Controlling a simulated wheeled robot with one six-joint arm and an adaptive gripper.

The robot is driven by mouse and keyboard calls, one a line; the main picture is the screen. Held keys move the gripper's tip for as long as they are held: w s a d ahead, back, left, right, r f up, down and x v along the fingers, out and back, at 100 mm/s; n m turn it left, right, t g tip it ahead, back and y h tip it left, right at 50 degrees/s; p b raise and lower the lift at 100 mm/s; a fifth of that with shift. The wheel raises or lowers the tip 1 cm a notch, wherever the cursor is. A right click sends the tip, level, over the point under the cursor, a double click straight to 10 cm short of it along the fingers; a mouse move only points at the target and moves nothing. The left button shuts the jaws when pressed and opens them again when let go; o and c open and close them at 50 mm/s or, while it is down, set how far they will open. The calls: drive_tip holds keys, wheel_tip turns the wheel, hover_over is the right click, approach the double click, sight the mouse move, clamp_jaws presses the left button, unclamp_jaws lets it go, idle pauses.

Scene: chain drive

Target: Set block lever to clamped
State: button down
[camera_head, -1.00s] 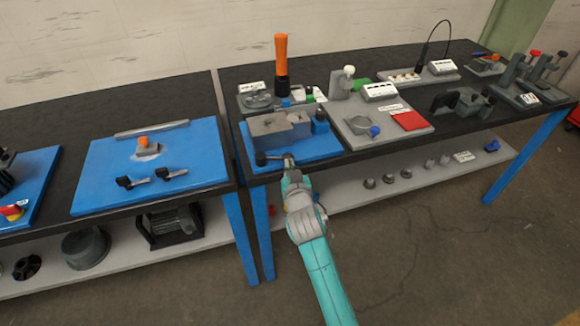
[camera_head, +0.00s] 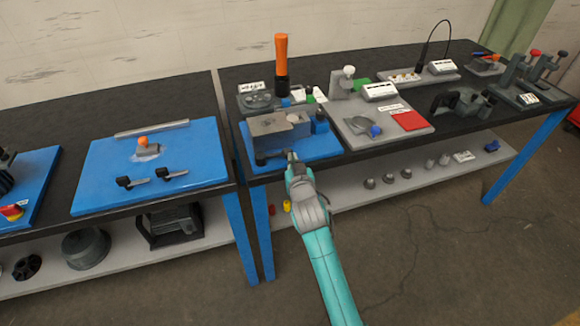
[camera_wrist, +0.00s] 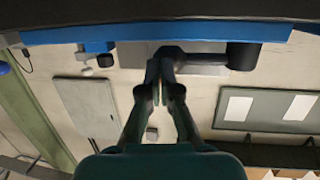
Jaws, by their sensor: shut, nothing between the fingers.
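The grey block (camera_head: 268,125) sits on a blue plate (camera_head: 325,152) near the front edge of the right-hand bench. The dark block lever (camera_head: 273,157) is low at the block's front, largely hidden by shadow and my gripper. In the wrist view the lever arm (camera_wrist: 203,58) runs sideways to a thick dark cylinder (camera_wrist: 243,55). My gripper (camera_head: 291,155) is at the right part of the lever in the head view. In the wrist view its fingertips (camera_wrist: 165,60) are together and empty, against or just in front of the lever; contact cannot be told.
An orange-handled tool (camera_head: 281,62) stands upright behind the block. A grey plate (camera_head: 355,130) with fixtures lies to the right. Another blue plate (camera_head: 100,165) with small handles is on the left bench. The floor in front is clear.

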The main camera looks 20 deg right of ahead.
drive_tip(key=shift+w+d, duration=0.25)
drive_tip(key=shift+w, duration=0.3)
drive_tip(key=shift+w+d, duration=0.2)
drive_tip(key=shift+w, duration=0.3)
drive_tip(key=shift+r+x, duration=0.2)
drive_tip(key=shift+x, duration=0.9)
drive_tip(key=shift+w, duration=0.15)
drive_tip(key=shift+d, duration=0.1)
